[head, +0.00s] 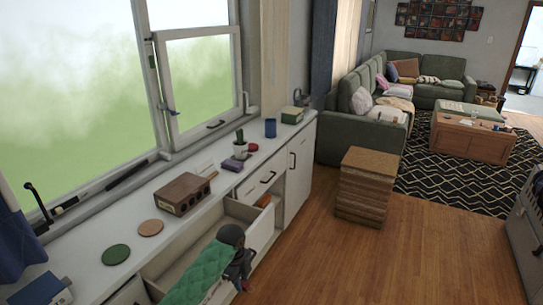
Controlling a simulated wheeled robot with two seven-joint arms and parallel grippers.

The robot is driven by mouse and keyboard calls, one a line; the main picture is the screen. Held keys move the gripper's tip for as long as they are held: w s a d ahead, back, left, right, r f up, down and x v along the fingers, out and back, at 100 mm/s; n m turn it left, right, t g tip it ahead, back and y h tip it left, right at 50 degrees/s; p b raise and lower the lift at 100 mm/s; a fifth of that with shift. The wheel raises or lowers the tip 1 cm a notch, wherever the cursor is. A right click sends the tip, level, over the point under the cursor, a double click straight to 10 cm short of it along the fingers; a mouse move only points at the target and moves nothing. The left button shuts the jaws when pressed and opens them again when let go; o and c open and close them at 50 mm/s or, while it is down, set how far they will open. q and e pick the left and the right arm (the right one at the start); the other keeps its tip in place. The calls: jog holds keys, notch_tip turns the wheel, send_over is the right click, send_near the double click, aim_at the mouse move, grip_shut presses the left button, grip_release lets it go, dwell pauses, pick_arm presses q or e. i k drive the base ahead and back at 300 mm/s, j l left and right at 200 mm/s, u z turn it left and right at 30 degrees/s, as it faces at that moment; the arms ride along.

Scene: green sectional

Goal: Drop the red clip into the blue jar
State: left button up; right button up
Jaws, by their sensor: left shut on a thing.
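The blue jar (270,128) stands upright on the far part of the white counter, beyond the potted cactus. My left gripper (242,281) is low at the bottom centre, in front of the cabinet's drawers, well short of the jar and below counter height. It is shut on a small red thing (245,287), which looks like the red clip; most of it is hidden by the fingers. My right gripper is not in view.
A drawer (262,228) stands open below. A wooden stool (368,187) stands right; floor between is clear.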

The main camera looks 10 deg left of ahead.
aim_at(270, 128)
jog(key=i+l+z, duration=0.25)
jog(key=i+z, duration=0.15)
jog(key=i+l+z, duration=0.1)
jog(key=i+z, duration=0.35)
jog(key=i, duration=0.7)
jog(key=i+u, duration=0.15)
jog(key=u, duration=0.25)
jog(key=i+l+u, duration=0.15)
jog(key=u, duration=0.2)
jog(key=i+l+u, duration=0.15)
jog(key=u, duration=0.25)
